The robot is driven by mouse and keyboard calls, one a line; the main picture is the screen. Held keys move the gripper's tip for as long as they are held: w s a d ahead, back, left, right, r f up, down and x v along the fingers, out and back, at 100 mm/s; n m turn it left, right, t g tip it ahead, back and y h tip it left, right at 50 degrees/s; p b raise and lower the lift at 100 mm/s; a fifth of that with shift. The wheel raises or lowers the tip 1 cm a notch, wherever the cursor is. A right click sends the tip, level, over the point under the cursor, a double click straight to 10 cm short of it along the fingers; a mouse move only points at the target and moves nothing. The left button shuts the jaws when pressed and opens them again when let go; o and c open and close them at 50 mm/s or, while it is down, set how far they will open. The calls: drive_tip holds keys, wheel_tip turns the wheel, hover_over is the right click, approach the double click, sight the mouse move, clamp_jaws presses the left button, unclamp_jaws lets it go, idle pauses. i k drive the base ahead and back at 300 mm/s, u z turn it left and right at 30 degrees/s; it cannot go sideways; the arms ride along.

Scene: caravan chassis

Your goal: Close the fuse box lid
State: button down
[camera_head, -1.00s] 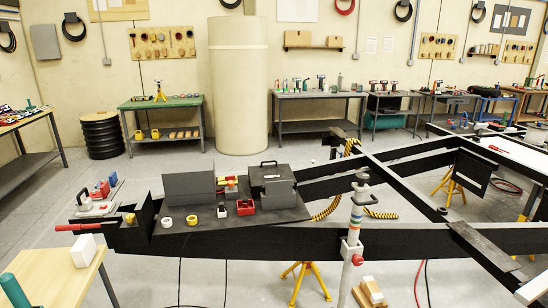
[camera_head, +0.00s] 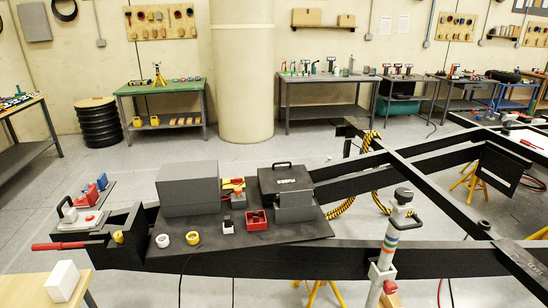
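The fuse box (camera_head: 268,204) is a dark box on the black plate (camera_head: 190,252) at the front of the chassis. Its lid (camera_head: 286,180) is dark, marked "FUSES", with a black handle (camera_head: 281,166) at its back edge. A lighter grey block (camera_head: 295,208) shows at its front right. I cannot tell how far open the lid is. My gripper is not in view.
A large grey box (camera_head: 188,190) stands left of the fuse box. A capped post (camera_head: 391,235) rises at the right. Open floor lies behind the chassis.

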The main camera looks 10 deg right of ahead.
sight(272, 180)
drive_tip(key=u, duration=0.3)
drive_tip(key=i, duration=0.65)
drive_tip(key=u, duration=0.8)
drive_tip(key=i, duration=0.35)
drive_tip(key=u, duration=0.15)
